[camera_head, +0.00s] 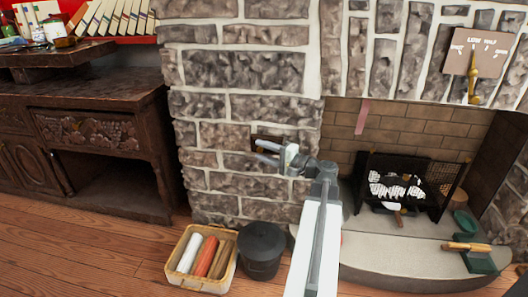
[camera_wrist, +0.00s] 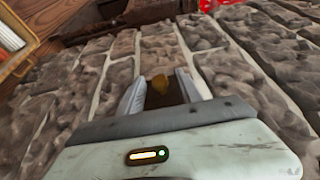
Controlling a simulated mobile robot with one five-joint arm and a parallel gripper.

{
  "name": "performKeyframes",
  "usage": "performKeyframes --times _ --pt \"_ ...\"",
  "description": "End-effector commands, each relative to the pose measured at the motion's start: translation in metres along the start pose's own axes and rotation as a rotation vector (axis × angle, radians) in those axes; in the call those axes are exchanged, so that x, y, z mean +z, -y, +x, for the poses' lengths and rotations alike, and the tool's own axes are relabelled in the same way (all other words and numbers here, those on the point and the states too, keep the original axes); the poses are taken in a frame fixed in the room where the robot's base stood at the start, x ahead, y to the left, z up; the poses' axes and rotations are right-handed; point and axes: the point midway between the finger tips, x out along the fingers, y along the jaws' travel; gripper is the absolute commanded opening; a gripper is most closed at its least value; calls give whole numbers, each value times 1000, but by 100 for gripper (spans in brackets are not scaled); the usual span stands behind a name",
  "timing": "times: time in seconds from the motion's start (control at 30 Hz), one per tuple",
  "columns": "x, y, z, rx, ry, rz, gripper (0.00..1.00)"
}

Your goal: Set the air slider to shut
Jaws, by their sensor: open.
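A small dark brown plate (camera_head: 259,139) is set in the stone wall beside the fireplace, mostly hidden behind my gripper in the head view. In the wrist view a brass-coloured knob (camera_wrist: 159,83) on a dark plate shows between my fingers; this looks like the air slider. Its markings and setting cannot be read. My gripper (camera_head: 258,151) is open and reaches left toward the plate. In the wrist view the two pale fingers of my gripper (camera_wrist: 163,82) lie on either side of the knob, with gaps; I cannot tell whether they touch it.
A labelled plaque (camera_head: 479,53) with a brass lever (camera_head: 473,77) is at the upper right. A dark bin (camera_head: 262,252) and a basket (camera_head: 225,284) of rolled items stand below my arm. A wooden cabinet (camera_head: 90,135) is at left. The fireplace grate (camera_head: 408,188) is at right.

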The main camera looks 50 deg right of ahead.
Motion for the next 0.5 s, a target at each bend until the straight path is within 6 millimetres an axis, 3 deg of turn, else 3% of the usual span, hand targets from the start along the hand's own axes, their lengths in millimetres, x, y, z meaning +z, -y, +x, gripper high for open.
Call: performKeyframes --times 0.07,0.23,0.5 --pt "0 0 0 0 0 0 42" --pt "0 0 0 0 0 0 0" --pt "0 0 -1 0 0 0 0"
